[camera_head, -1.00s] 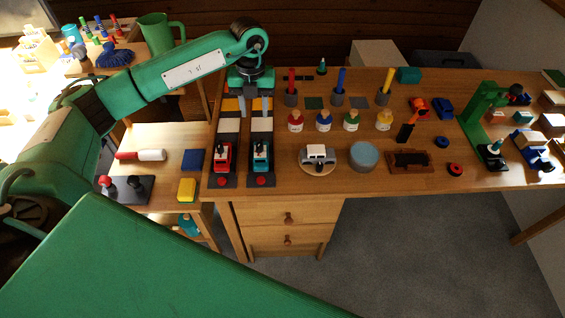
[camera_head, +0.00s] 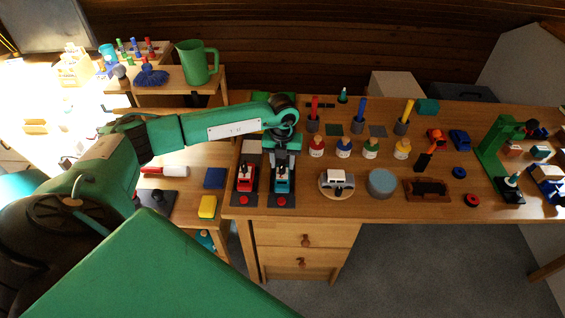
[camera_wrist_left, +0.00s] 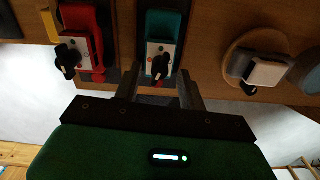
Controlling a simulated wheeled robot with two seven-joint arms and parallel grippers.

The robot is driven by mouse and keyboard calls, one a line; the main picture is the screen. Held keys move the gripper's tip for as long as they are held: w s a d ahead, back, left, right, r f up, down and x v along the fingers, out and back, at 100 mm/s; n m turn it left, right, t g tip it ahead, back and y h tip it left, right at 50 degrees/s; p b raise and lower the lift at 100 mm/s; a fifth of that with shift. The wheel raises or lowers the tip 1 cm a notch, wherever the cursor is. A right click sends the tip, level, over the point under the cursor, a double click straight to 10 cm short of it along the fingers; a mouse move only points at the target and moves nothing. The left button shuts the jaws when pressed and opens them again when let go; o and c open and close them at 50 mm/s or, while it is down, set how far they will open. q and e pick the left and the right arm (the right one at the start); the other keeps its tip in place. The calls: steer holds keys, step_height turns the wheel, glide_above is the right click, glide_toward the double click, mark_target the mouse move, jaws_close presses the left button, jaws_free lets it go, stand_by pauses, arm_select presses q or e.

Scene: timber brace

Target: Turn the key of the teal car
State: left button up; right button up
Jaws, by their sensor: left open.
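The teal car (camera_head: 282,184) sits on a dark strip near the table's front edge, and its rear part is partly hidden by my gripper. In the left wrist view the teal car (camera_wrist_left: 163,28) has a pale plate with a black key (camera_wrist_left: 157,67) standing on it. My left gripper (camera_head: 281,160) is open and points down over the teal car. In the left wrist view its two fingers (camera_wrist_left: 160,80) are apart, one on each side of the key, with nothing clearly held; I cannot tell whether they touch it. My right gripper is not in view.
A red car (camera_head: 244,180) with its own black key stands close on the left. A white car (camera_head: 338,182) on a round wooden base stands to the right, beside a blue-grey cylinder (camera_head: 382,183). Several bottles stand behind. A red button (camera_head: 282,201) lies in front of the teal car.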

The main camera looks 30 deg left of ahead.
arm_select(q)
steer(key=shift+f, duration=0.95)
jaws_close()
steer(key=shift+f+m+b, duration=0.1)
steer(key=shift+m+b, duration=0.35)
steer(key=shift+m, duration=0.05)
steer(key=m+b, duration=0.2)
steer(key=m, duration=0.1)
steer(key=shift+b, duration=0.35)
steer(key=m+b, duration=0.6)
steer(key=m, duration=0.3)
steer(key=shift+b, duration=0.3)
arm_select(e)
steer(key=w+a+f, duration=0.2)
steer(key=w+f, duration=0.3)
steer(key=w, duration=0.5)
arm_select(q)
steer(key=m+b, duration=0.3)
steer(key=m, duration=0.3)
steer(key=shift+b, duration=0.3)
steer(key=shift+m, duration=0.5)
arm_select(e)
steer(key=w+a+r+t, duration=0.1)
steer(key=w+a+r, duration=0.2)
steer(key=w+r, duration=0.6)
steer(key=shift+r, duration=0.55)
arm_select(q)
jaws_free()
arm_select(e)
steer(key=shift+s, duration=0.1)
